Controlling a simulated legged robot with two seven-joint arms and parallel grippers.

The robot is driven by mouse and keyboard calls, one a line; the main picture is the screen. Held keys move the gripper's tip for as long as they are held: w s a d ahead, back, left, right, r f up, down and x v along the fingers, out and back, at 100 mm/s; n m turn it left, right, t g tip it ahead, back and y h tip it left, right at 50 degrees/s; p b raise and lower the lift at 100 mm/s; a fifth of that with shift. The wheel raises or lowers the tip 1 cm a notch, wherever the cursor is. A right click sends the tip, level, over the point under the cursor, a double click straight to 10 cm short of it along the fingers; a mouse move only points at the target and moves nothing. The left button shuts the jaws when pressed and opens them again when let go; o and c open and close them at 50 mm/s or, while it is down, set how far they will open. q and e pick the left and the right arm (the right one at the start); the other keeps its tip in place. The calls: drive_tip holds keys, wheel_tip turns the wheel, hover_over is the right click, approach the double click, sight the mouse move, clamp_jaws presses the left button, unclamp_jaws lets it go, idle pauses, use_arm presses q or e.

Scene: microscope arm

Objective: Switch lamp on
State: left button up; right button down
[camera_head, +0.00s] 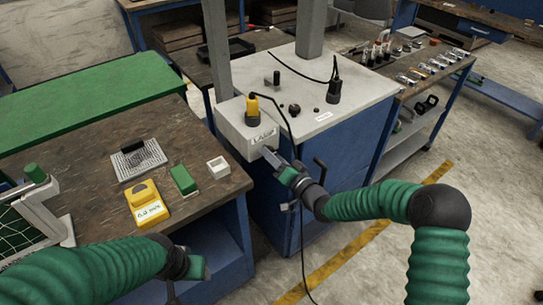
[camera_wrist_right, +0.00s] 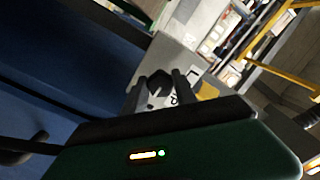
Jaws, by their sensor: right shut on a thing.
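A light grey box (camera_head: 247,130) with a printed label on its front sits at the near left corner of the grey-topped blue cabinet. A black and yellow plug (camera_head: 252,107) with a cable stands on its top. My right gripper (camera_head: 270,154) is at the front face of this box. In the right wrist view its fingers (camera_wrist_right: 158,90) are shut on a small dark knob (camera_wrist_right: 157,84) on the box's labelled face. My left gripper (camera_head: 192,265) is low at the left, near the bench's front edge; its fingers are unclear. I cannot make out a lit lamp.
The blue cabinet's grey top (camera_head: 345,95) carries a black cylinder with a cable and small black knobs. On the brown bench (camera_head: 95,205) are a yellow device (camera_head: 146,203), a green block (camera_head: 183,180) and a small white box (camera_head: 218,167). A cable hangs below my right gripper.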

drive_tip(key=shift+w+d+r, duration=0.15)
drive_tip(key=shift+w+r, duration=0.05)
drive_tip(key=shift+r, duration=0.1)
drive_tip(key=c, duration=1.3)
unclamp_jaws()
drive_tip(key=o, duration=0.3)
drive_tip(key=shift+f, duration=0.25)
drive_tip(key=shift+s, duration=0.1)
drive_tip(key=v, duration=1.6)
drive_tip(key=shift+s+d, duration=0.25)
drive_tip(key=shift+s, duration=0.05)
